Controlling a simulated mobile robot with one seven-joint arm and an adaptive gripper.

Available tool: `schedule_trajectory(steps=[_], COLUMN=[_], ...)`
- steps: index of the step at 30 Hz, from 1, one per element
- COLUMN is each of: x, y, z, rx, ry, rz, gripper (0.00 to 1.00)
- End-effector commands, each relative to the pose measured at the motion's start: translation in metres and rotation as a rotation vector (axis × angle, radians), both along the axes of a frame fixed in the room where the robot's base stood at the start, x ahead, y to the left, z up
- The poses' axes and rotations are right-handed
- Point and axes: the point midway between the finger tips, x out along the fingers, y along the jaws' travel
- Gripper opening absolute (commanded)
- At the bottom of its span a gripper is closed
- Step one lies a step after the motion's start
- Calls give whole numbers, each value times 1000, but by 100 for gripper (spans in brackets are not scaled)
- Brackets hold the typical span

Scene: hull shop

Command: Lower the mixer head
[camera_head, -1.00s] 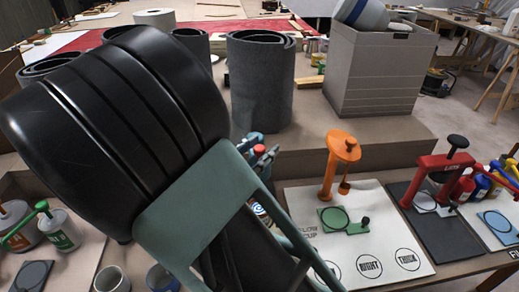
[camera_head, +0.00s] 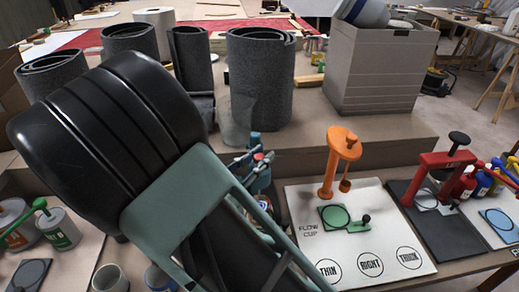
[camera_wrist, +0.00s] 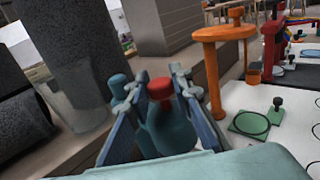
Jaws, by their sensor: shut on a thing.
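The mixer head, a teal body with a red knob on top, shows in the wrist view (camera_wrist: 168,125) between the two blue-grey fingers of my gripper (camera_wrist: 165,88). The fingers are closed against its sides. In the head view the mixer head (camera_head: 261,182) and my gripper (camera_head: 256,160) are small and partly covered by my arm. The lower part of the mixer and whatever is below the head are hidden.
Right of my gripper, an orange stand (camera_head: 331,165) rises from a white flow cup board (camera_head: 305,255). A red press (camera_head: 440,175) stands farther right. Grey rolls (camera_head: 262,85) and a grey bin (camera_head: 375,70) stand behind on a raised ledge (camera_head: 380,130).

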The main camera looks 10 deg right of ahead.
Motion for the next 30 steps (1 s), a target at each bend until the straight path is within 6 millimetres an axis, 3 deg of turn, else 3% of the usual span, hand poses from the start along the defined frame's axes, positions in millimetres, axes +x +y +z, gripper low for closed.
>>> schedule_trajectory(steps=[1,7,20,21,25,30], x=[-1,-1,-2,-2,-1,-1], y=[-1,-1,0,0,0,0], z=[-22,-63,-75,-75,-74,-73], rx=[-5,-1,3,4,2,1], ry=[9,7,11,12,9,6], rz=[-2,-1,0,0,1,0], gripper=[0,0,0,23,37,37])
